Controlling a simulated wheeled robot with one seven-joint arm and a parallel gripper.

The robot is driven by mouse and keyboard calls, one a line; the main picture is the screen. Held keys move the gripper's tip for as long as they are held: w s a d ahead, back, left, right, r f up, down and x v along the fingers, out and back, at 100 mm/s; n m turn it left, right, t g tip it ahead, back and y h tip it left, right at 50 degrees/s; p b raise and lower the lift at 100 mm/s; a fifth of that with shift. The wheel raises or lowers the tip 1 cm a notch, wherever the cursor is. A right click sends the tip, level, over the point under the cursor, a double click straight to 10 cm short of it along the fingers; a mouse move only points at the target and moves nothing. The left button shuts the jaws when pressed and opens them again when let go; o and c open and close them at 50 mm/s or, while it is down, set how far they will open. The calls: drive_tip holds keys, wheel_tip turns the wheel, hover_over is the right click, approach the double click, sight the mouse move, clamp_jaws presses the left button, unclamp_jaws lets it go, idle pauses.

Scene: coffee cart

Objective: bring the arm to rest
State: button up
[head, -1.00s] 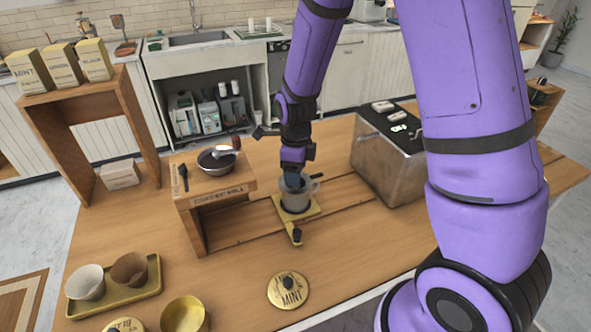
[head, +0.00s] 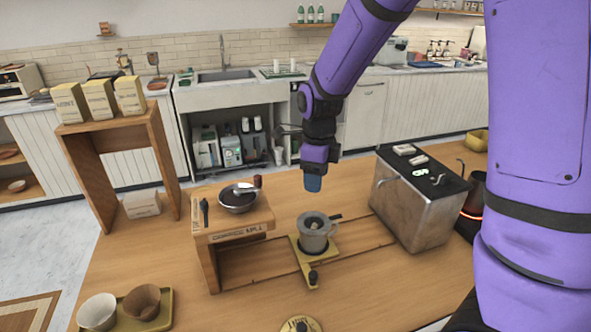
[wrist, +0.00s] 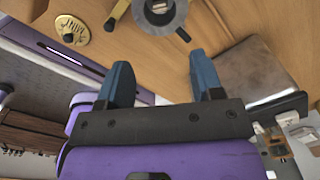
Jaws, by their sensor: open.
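My gripper (head: 313,183) is in the air above and slightly behind the grey mug, pointing down. Its two blue fingers are spread apart and empty in the wrist view (wrist: 165,88). My purple arm comes in from the upper right. The grey mug (head: 312,240) stands upright on a brass slide plate (head: 303,262) on the wooden cart. Something small and pale sits inside the mug. The mug also shows at the top of the wrist view (wrist: 178,22), apart from the fingers.
Left of the mug is the coffee mill (head: 240,221). A boxy steel machine (head: 425,205) stands at right. A wooden shelf (head: 70,150) with cartons is at far left. A tray (head: 166,305) with two cups and a MINT lid (head: 297,324) are in front. Air above the cart's middle is free.

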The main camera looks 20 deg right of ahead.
drive_tip(key=s+d+r+n+t, duration=0.2)
drive_tip(key=s+d+r+n, duration=0.1)
drive_tip(key=s+r+n, duration=0.6)
drive_tip(key=s+d+r+n+t, duration=0.3)
drive_tip(key=s+r+n, duration=0.6)
drive_tip(key=s+n, duration=0.5)
drive_tip(key=shift+d+r+n, duration=0.4)
drive_tip(key=shift+d+n, duration=0.05)
drive_tip(key=shift+n, duration=0.65)
